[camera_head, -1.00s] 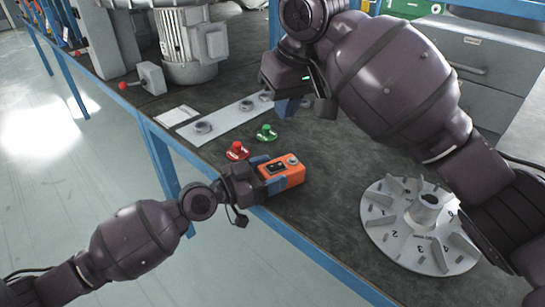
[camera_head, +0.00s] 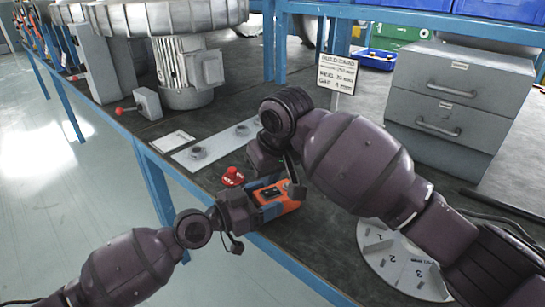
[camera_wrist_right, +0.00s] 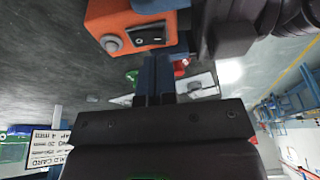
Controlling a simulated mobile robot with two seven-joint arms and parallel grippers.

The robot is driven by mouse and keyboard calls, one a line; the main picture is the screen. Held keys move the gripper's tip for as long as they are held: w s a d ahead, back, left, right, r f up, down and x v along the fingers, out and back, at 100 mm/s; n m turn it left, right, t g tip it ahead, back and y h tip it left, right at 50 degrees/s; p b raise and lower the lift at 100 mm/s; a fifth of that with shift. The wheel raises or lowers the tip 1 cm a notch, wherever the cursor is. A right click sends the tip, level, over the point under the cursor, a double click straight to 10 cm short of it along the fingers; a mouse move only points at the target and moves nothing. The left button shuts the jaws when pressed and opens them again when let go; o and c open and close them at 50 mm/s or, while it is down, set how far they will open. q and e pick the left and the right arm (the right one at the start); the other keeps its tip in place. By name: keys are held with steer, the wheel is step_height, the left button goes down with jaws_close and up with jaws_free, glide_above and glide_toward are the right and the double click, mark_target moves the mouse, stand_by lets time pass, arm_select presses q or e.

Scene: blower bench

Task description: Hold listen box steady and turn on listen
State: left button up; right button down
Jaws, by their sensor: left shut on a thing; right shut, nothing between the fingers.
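The orange listen box (camera_head: 287,208) is at the bench's front edge, with a black rocker switch and a grey knob on its top face. My left gripper (camera_head: 262,206) is shut on the box from the left. My right gripper (camera_head: 268,181) is shut and empty, close above the box's far side. In the right wrist view, the box (camera_wrist_right: 112,18) shows at the top with its rocker switch (camera_wrist_right: 148,37) and knob (camera_wrist_right: 112,43). The shut blue fingers (camera_wrist_right: 153,62) point toward it below the switch. Whether they touch it I cannot tell.
A red knob (camera_head: 232,177) stands left of the box; a green one (camera_wrist_right: 132,75) shows in the right wrist view. A grey strip (camera_head: 208,147) lies behind. A numbered disc (camera_head: 400,268) is partly under my right arm. Grey drawers (camera_head: 450,100) and a card (camera_head: 337,73) stand behind.

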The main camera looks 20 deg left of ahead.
steer(key=shift+s+a+f, duration=0.1)
steer(key=shift+f, duration=1.1)
steer(key=shift+s+f, duration=0.1)
steer(key=shift+f, duration=0.15)
steer(key=shift+w+d+r, duration=0.25)
steer(key=shift+w+d, duration=0.2)
steer(key=shift+w, duration=0.2)
